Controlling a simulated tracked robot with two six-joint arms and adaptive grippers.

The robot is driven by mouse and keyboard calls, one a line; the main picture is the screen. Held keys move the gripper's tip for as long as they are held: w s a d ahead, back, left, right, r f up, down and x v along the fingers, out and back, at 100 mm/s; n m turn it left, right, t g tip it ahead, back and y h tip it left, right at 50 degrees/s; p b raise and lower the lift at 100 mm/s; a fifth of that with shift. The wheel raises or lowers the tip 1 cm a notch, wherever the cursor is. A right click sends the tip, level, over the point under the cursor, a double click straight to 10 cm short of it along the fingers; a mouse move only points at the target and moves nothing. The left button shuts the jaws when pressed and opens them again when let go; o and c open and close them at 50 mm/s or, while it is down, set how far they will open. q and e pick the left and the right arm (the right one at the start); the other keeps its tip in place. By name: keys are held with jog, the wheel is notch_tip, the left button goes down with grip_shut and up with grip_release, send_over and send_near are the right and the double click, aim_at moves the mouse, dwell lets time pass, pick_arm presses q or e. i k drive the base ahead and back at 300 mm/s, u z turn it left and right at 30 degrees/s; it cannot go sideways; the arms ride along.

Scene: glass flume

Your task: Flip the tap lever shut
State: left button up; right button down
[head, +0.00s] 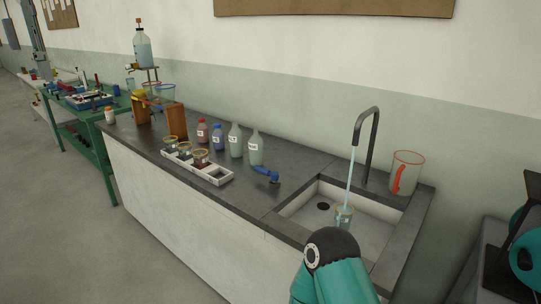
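A dark gooseneck tap (374,139) stands at the back of the sink (381,234). A stream of water (350,180) falls from its spout into a small glass beaker (344,217) standing in the sink. A blue lever (266,173) lies low on the dark counter, left of the sink; it looks like the tap lever, and its exact angle is hard to read. A teal arm link of mine with a dark joint covers the sink's near edge. Neither gripper shows.
A white rack (213,174) with small beakers, several bottles (235,141) and an orange stand (173,119) occupy the counter to the left. A clear jug (404,173) with a red handle stands behind the sink at right. Bare counter (240,196) lies in front of the lever.

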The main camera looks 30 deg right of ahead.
aim_at(275, 177)
jog(key=z, duration=0.15)
jog(key=i, duration=0.85)
jog(key=z, duration=0.15)
